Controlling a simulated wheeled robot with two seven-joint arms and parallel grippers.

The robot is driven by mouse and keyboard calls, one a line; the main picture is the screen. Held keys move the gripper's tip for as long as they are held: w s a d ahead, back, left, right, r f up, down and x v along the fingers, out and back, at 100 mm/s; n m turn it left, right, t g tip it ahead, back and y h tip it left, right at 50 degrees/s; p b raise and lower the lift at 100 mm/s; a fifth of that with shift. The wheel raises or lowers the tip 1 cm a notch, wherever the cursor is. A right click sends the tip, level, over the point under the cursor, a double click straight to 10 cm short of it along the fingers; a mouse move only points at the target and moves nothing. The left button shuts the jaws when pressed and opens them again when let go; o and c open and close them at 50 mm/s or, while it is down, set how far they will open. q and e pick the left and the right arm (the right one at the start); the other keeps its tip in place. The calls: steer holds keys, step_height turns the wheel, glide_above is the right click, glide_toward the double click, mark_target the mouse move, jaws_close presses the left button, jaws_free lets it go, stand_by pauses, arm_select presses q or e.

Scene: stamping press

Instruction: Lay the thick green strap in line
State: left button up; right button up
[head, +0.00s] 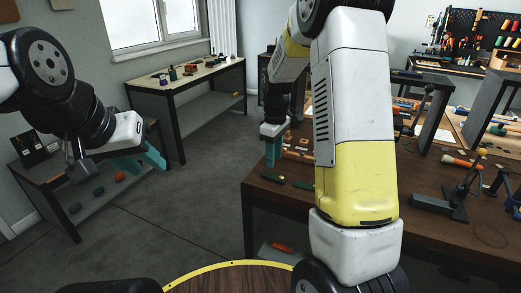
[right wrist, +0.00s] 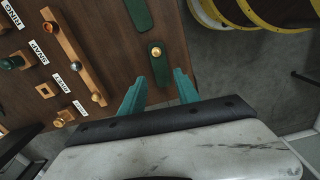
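Two dark green straps lie on the brown table. One strap (right wrist: 154,72) has a brass stud at its end and also shows in the head view (head: 273,179). The other strap (right wrist: 138,14) is cut off by the top edge of the right wrist view and appears in the head view (head: 300,187). I cannot tell which is thicker. My left gripper (head: 140,162) is open and empty, out over the floor at left.
A wooden rail (right wrist: 72,55) with knobs and white label cards lies left of the straps in the right wrist view. A black press-like tool (head: 445,200) stands on the table at right. A side bench (head: 190,80) stands at the back.

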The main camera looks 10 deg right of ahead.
mark_target(273, 176)
step_height(273, 176, down, 6)
steer(key=shift+f, duration=0.25)
steer(key=shift+r, duration=0.1)
jaws_close()
steer(key=shift+r, duration=2.5)
